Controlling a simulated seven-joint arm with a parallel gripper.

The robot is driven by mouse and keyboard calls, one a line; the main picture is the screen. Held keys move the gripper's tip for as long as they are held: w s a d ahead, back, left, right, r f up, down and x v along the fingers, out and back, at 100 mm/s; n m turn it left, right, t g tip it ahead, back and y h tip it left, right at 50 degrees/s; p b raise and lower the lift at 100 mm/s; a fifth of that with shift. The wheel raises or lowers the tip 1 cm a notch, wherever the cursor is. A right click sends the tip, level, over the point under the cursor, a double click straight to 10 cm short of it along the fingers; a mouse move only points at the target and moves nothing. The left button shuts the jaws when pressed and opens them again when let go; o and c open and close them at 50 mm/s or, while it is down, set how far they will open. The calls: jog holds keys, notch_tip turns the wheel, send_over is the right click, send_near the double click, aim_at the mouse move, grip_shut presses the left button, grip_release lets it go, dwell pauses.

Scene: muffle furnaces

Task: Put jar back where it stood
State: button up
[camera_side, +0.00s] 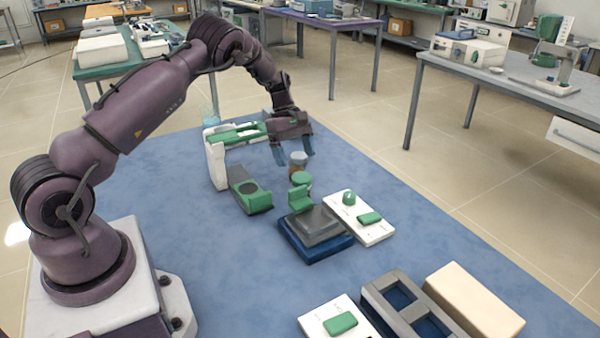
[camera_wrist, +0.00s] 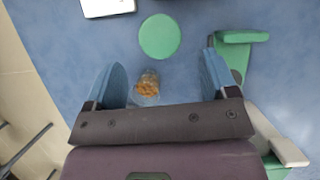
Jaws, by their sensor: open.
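The jar (camera_side: 298,160) is small and clear with orange-brown contents; it stands on the blue mat, just behind a round green disc (camera_side: 301,178). In the wrist view the jar (camera_wrist: 147,84) shows between my two blue fingers, closer to the left one, with the green disc (camera_wrist: 159,37) beyond it. My gripper (camera_side: 295,155) is open and points down over the jar, with a finger on either side. It also shows in the wrist view (camera_wrist: 163,68). I see no finger pressing on the jar. Its lower part is partly hidden in the side view.
A white and green device (camera_side: 217,158) stands left of my gripper. A grey and green block (camera_side: 316,226) on a blue base and a white control panel (camera_side: 360,217) are in front. A grey frame (camera_side: 408,305) and a beige block (camera_side: 474,300) lie at front right.

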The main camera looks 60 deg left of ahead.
jog(key=s+d+r+m+y, duration=0.1)
jog(key=d+r+m, duration=0.1)
jog(key=r, duration=0.6)
jog(key=s+d+r+m, duration=0.1)
jog(key=d+r, duration=0.1)
jog(key=r, duration=0.5)
jog(key=s+d+r+m+t+y, duration=0.1)
jog(key=s+d+r+m+t, duration=0.1)
jog(key=s+d+r+m, duration=0.45)
jog(key=s+d+r+m+t+y, duration=0.1)
jog(key=s+d+m, duration=0.3)
jog(key=s, duration=0.4)
jog(key=s+d+r+m+t+y, duration=0.2)
jog(key=s+d+m, duration=0.3)
jog(key=s, duration=0.4)
jog(key=shift+d, duration=0.5)
jog(key=shift+s, duration=0.1)
